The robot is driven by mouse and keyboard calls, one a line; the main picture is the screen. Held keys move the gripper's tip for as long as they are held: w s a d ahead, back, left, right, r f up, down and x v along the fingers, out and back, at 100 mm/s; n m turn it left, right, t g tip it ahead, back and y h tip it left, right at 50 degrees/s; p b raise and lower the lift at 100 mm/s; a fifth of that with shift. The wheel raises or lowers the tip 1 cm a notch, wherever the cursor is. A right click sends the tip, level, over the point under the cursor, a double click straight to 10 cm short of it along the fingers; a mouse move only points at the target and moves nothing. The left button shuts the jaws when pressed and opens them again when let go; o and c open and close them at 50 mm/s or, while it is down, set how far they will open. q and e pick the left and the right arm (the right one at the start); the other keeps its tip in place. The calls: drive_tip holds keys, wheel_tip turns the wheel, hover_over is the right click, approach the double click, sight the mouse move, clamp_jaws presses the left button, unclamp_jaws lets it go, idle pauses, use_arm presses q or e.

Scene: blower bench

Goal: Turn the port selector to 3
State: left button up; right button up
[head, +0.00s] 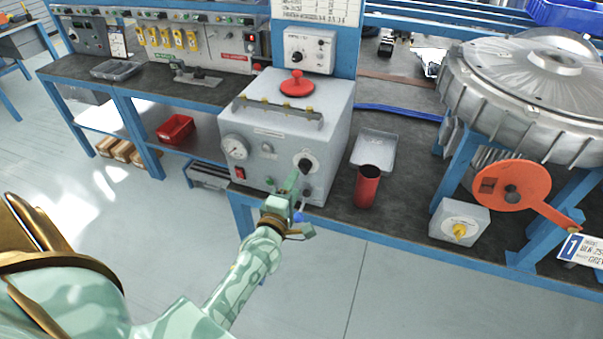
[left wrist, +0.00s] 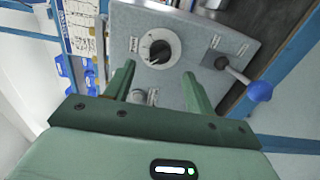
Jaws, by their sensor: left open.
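The port selector appears to be the black knob with a white dial (head: 305,163) on the front of the grey box (head: 262,136). In the left wrist view, the knob (left wrist: 159,49) lies just beyond the fingertips, roughly centred between them. My left gripper (head: 291,183) is just in front of and below the knob; in the left wrist view, its fingers (left wrist: 159,73) are spread with nothing between them. The dial's marks are too small to read. A lever with a blue ball (left wrist: 260,90) sticks out right of the knob. My right gripper is not in view.
The box also carries a gauge (head: 234,148), a red switch (head: 240,173) and a red top knob (head: 297,84). A red cup (head: 368,186) and a grey tray (head: 374,149) stand to its right. Free floor lies in front of the bench.

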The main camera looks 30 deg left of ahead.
sight(302, 171)
use_arm(q)
drive_tip(key=b+x, duration=0.1)
drive_tip(key=x, duration=0.5)
drive_tip(key=shift+w, duration=0.15)
drive_tip(key=c, duration=1)
